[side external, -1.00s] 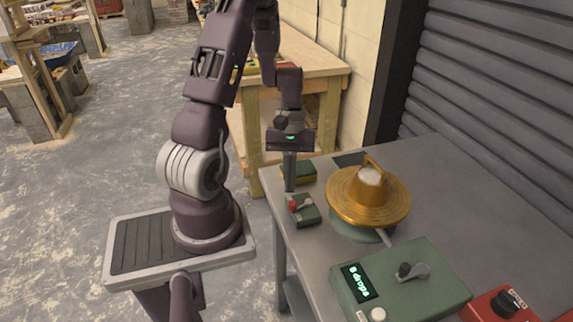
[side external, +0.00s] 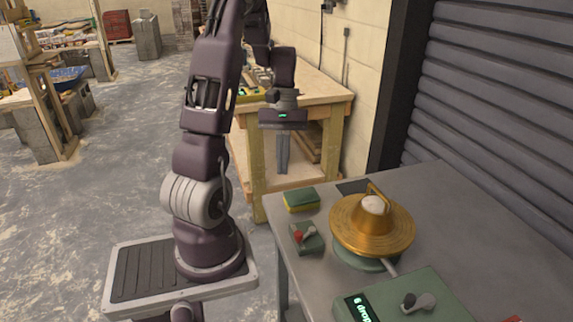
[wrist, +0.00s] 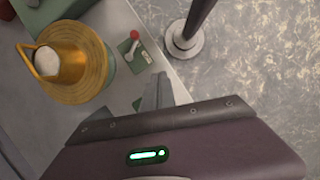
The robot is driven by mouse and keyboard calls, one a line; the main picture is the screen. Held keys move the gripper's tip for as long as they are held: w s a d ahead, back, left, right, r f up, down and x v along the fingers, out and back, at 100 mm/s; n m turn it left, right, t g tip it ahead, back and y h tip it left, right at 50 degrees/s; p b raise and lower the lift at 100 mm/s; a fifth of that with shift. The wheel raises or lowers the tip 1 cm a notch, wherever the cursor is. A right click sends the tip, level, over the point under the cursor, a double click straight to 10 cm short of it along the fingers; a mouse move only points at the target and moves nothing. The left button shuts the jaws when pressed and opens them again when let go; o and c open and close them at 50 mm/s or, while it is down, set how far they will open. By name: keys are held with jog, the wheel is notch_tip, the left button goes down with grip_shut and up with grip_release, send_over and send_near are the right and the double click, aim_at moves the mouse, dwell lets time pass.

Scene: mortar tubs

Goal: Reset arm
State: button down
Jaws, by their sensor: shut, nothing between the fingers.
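No object is held.
The grey table (side external: 470,235) holds a gold domed device (side external: 372,226), a green box with a display (side external: 395,298), a small green box with a red knob (side external: 307,238) and a yellow-green sponge (side external: 301,200). A wooden workbench (side external: 325,85) stands behind my gripper.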

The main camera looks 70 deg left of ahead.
jog(key=w+d+r+m+t+y, duration=0.25)
jog(key=d+r+m, duration=0.25)
jog(key=d+r, duration=0.4)
jog(key=s+d+r+m+t, duration=0.2)
jog(key=s+d+m, duration=0.1)
jog(key=d, duration=0.4)
jog(key=s+d+r+m+t+y, duration=0.1)
jog(key=s+d+r+m+t, duration=0.1)
jog(key=s+d+m, duration=0.2)
jog(key=d+m, duration=0.1)
jog(key=d, duration=0.2)
jog(key=shift+s+d+m+t, duration=0.15)
jog(key=shift+d+m+t, duration=0.1)
jog(key=shift+m+t, duration=0.15)
